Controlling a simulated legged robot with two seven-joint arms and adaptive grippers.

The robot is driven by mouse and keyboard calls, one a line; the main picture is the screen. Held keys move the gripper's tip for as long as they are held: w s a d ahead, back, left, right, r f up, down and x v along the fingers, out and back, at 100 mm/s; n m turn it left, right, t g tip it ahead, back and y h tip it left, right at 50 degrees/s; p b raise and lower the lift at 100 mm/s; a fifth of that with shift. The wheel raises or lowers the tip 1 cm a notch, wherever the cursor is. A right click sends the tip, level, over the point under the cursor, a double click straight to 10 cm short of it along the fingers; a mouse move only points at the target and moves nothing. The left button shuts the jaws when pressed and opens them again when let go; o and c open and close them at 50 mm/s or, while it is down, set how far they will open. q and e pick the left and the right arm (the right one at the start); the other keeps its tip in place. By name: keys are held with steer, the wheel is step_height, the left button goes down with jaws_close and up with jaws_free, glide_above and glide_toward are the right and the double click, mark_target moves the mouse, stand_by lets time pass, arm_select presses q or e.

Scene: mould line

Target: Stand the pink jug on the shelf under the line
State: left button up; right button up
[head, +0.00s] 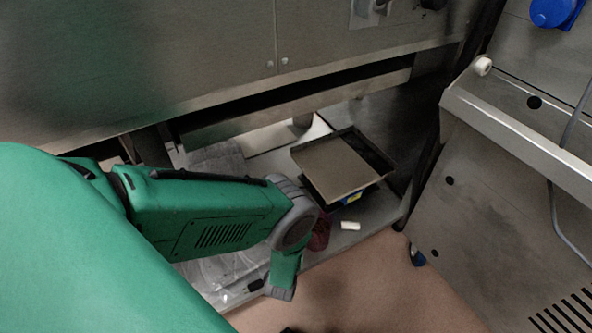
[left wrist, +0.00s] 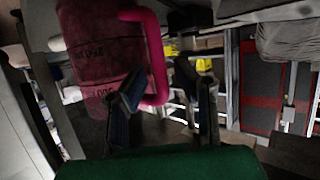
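The pink jug (head: 319,236) shows in the head view as a small dark pink patch on the pale shelf (head: 345,238) under the line, largely hidden behind my left wrist. In the left wrist view the jug (left wrist: 95,45) is large, with printed letters on its body and a bright pink handle at its right. My left gripper (left wrist: 160,82) has its two dark fingers spread apart. The lower part of the handle shows in the gap between them; contact cannot be told. The fingers are hidden in the head view. My right gripper is not in view.
A dark tray-like box (head: 342,165) stands on the shelf beyond my wrist. A small white piece (head: 350,226) lies near the shelf edge. Clear wrapped stuff (head: 215,270) lies at the left. Steel panels close in above and at the right (head: 510,180).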

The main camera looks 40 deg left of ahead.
arm_select(q)
steer(key=p+v, duration=0.5)
steer(key=v, duration=0.7)
stand_by(0.4)
